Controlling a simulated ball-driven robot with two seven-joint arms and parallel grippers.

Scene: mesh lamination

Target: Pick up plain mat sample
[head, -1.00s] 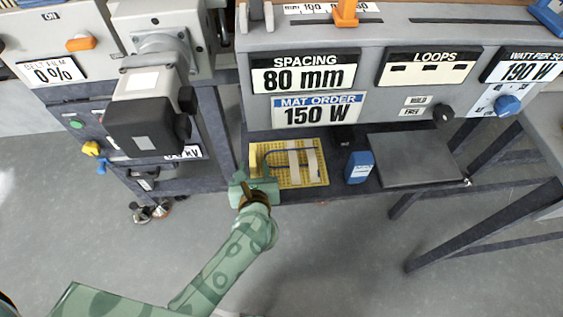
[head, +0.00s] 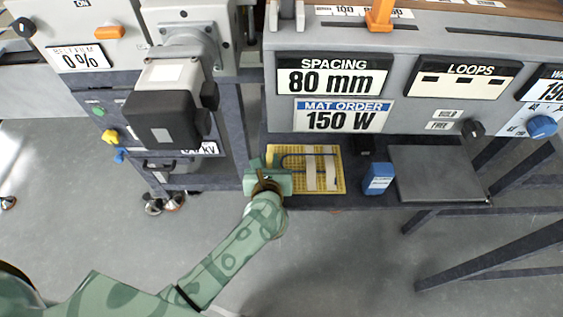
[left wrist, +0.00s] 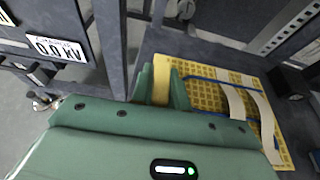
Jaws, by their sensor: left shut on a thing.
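The plain mat sample (head: 331,183) appears as a yellow mesh mat with a blue cable loop and two pale strips on it. It lies on the dark lower shelf, below the mat order sign. It also shows in the left wrist view (left wrist: 205,97). My left gripper (head: 270,167) is at the mat's left end, shut on it. In the left wrist view its two green fingers (left wrist: 162,88) stand on either side of the mat's yellow edge. The fingertips are partly hidden by the gripper body. My right gripper is not in view.
A blue-and-white box (head: 378,179) stands right of the mat, beside a grey plate (head: 436,174). A dark post (head: 232,125) rises left of the gripper. The grey console (head: 420,95) overhangs the shelf (head: 340,201). The floor in front is clear.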

